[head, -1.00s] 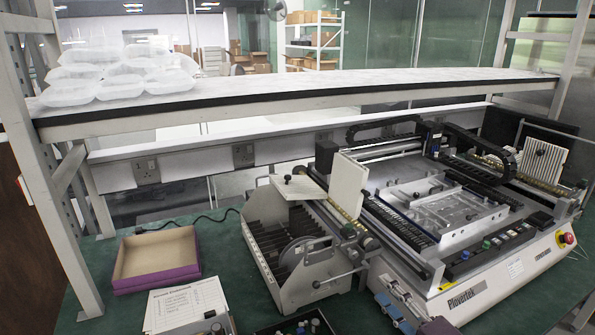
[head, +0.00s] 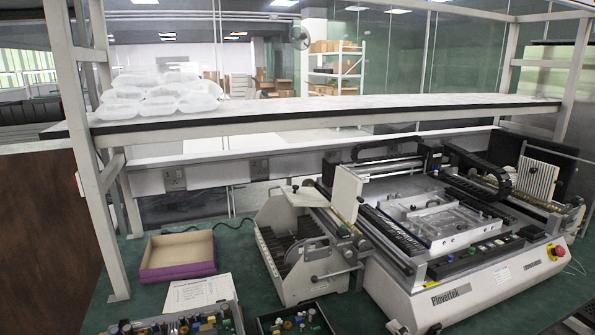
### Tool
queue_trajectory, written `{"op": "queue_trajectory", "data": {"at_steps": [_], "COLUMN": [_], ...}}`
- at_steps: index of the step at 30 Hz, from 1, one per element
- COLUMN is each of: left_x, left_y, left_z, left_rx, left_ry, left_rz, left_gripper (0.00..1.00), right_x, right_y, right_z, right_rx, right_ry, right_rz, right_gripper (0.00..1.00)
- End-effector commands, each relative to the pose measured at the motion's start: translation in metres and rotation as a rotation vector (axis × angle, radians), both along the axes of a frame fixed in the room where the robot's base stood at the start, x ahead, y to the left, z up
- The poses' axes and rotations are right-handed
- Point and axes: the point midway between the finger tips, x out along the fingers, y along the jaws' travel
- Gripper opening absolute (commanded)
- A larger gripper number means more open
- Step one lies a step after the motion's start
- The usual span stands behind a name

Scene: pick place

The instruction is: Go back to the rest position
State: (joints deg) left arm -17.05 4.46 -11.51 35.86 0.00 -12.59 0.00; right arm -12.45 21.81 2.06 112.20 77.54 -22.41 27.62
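Neither of my grippers shows in the head view, so I cannot see whether they hold anything. The task names no object. A green-topped workbench (head: 125,285) fills the lower part of the view. A white machine labelled Plovertek (head: 480,292) stands on its right side. A grey rack with slots (head: 295,255) stands to the left of the machine.
An open purple-edged box (head: 178,256) and a printed sheet (head: 200,291) lie at the left. Trays of small coloured parts (head: 175,324) (head: 295,321) sit at the front edge. An overhead shelf (head: 330,113) carries clear plastic containers (head: 160,97). A metal post (head: 88,160) stands at left.

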Motion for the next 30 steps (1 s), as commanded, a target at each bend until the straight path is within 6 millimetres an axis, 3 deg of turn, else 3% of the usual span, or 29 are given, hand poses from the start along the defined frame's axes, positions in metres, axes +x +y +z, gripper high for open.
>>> {"op": "queue_trajectory", "data": {"at_steps": [11, 17, 22, 30], "left_x": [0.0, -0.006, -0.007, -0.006], "left_y": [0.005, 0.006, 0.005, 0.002], "left_z": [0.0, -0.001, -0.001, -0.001], "left_rx": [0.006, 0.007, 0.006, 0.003], "left_ry": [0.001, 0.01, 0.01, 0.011], "left_rz": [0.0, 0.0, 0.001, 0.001], "left_gripper": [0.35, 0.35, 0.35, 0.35], "right_x": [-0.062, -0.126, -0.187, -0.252], "right_y": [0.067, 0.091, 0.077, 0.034], "right_z": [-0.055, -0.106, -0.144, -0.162], "right_rx": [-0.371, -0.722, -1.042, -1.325], "right_ry": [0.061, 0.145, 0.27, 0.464], "right_rz": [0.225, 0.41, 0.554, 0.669], "right_gripper": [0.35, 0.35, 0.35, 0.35]}}
